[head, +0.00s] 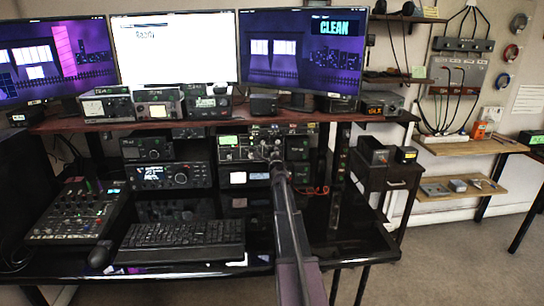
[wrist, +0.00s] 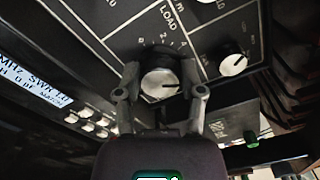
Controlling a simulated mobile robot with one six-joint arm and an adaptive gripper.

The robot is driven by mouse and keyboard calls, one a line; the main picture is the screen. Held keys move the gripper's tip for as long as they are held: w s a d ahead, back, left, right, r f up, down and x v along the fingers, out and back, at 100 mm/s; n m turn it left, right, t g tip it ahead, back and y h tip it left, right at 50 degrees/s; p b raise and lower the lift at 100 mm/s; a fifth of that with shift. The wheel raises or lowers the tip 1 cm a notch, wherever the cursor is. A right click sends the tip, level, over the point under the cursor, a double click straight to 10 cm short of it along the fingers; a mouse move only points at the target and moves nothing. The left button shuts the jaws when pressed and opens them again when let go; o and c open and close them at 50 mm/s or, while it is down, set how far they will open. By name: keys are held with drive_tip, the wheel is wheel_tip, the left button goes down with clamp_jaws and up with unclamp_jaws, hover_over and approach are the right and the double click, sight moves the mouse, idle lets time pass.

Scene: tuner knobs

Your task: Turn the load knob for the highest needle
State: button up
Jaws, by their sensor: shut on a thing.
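The load knob (wrist: 158,84) is a round pale-faced knob with a dark pointer line toward the picture's right. It sits below the "LOAD" lettering on the black tuner panel (wrist: 105,18). My gripper (wrist: 160,92) has one finger on each side of the knob and is shut on it. In the head view my gripper (head: 277,157) reaches the front of the tuner (head: 259,131) on the shelf. The load knob is hidden there behind my gripper. I cannot make out a meter needle in either view.
Another pale knob (wrist: 233,64) is on the panel to the right. A lit display (wrist: 35,80) and small buttons (wrist: 88,122) lie to the left. In the head view, a keyboard (head: 180,234) and mixer (head: 72,212) stand on the desk. The right monitor (head: 300,50) reads "CLEAN".

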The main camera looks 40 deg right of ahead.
drive_tip(key=shift+w+d+m, duration=0.1)
drive_tip(key=shift+d+m, duration=0.05)
drive_tip(key=shift+m, duration=0.25)
drive_tip(key=o, duration=1.2)
drive_tip(key=shift+f, duration=0.1)
drive_tip(key=shift+c, duration=0.2)
drive_tip(key=v, duration=1.2)
